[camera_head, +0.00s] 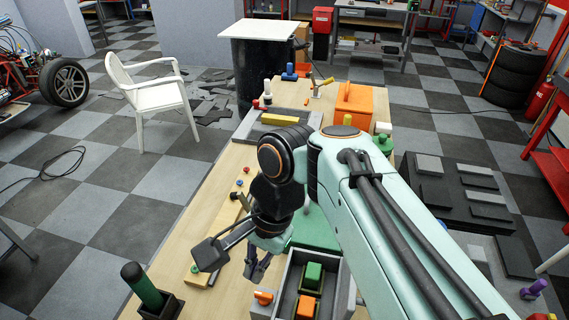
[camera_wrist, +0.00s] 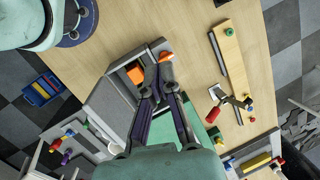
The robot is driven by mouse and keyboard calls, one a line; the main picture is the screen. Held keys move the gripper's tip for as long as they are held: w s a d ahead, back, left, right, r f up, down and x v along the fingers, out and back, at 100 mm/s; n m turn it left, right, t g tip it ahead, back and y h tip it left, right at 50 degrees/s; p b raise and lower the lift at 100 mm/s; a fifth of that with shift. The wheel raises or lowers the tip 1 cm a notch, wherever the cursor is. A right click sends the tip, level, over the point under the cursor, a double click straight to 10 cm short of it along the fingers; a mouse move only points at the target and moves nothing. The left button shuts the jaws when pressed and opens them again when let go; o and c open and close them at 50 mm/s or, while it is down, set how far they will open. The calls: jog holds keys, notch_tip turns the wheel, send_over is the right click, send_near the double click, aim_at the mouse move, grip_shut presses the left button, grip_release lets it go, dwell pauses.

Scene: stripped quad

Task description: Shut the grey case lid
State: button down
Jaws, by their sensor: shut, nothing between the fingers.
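The grey case (camera_head: 283,283) is open at the front of the bench, with a green block (camera_head: 313,274) and an orange block (camera_head: 306,306) inside. In the wrist view its grey wall shows (camera_wrist: 157,46), and the orange block (camera_wrist: 135,74) is seen inside. A grey panel (camera_wrist: 108,106) left of it looks like the lid, swung open; my arm hides most of that side in the head view. My gripper (camera_head: 257,270) is shut and empty, pointing down near the case's left side. It also shows in the wrist view (camera_wrist: 158,85), overlapping the case. Contact cannot be told.
An orange knob (camera_head: 264,296) is beside the case on its left. A dark holder with a green cylinder (camera_head: 142,285) stands at the front left. A wooden strip (camera_head: 220,250) lies left of my gripper. An orange box (camera_head: 354,105) stands farther back.

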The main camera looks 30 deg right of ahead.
jog(key=d+m, duration=0.3)
jog(key=d, duration=0.3)
jog(key=s+d+f+m, duration=0.1)
jog(key=d+m, duration=0.2)
jog(key=d, duration=0.4)
jog(key=d+f+m+t+y, duration=0.1)
jog(key=d+m, duration=0.2)
jog(key=d, duration=0.3)
jog(key=shift+s+d+f, duration=0.1)
jog(key=shift+s+d, duration=0.15)
jog(key=shift+s, duration=0.05)
jog(key=s+d+f+m+t, duration=0.1)
jog(key=s+d+f+m, duration=0.1)
jog(key=s+d+m, duration=0.3)
jog(key=s+d+f+m+t, duration=0.1)
jog(key=s+d+f, duration=0.25)
jog(key=s, duration=0.45)
jog(key=w+a+f, duration=0.6)
jog(key=f, duration=0.1)
jog(key=shift+w+a+r+g, duration=0.15)
jog(key=shift+w+r+g, duration=0.1)
jog(key=shift+r+g, duration=0.05)
